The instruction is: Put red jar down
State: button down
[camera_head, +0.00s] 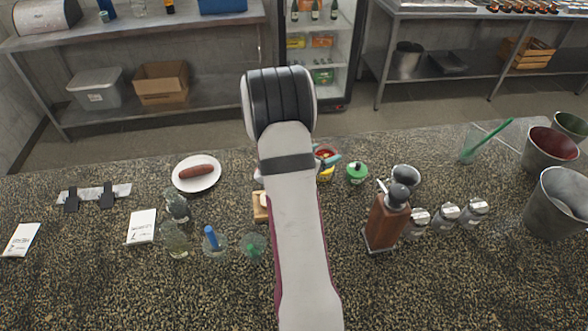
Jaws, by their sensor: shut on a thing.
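My arm (297,230) rises through the middle of the view and bends away at its elbow. It hides my gripper, so I cannot see the jaws or what is between them. A small cluster of red, yellow and teal (326,160) shows just right of the arm, partly covered by it. I cannot tell whether the red in it belongs to the red jar. No red jar can be clearly made out elsewhere. A small jar with a green lid (357,172) stands upright on the speckled counter (100,285), right of that cluster.
A plate with a sausage (197,174) lies left of the arm. Glasses (177,240) stand in front of it. A wooden-bodied grinder (386,220), several grey-lidded shakers (445,217) and metal buckets (560,205) stand to the right. The counter's front left is clear.

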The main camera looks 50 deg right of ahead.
jog(key=w+f, duration=0.1)
jog(key=w, duration=0.1)
jog(key=w+f, duration=0.2)
jog(key=w, duration=0.1)
jog(key=w+a+f, duration=0.1)
jog(key=w+f, duration=0.1)
jog(key=w, duration=0.1)
jog(key=shift+w+a, duration=0.1)
jog(key=f, duration=0.3)
jog(key=shift+w+f, duration=0.25)
jog(key=shift+f, duration=0.4)
jog(key=shift+f, duration=0.15)
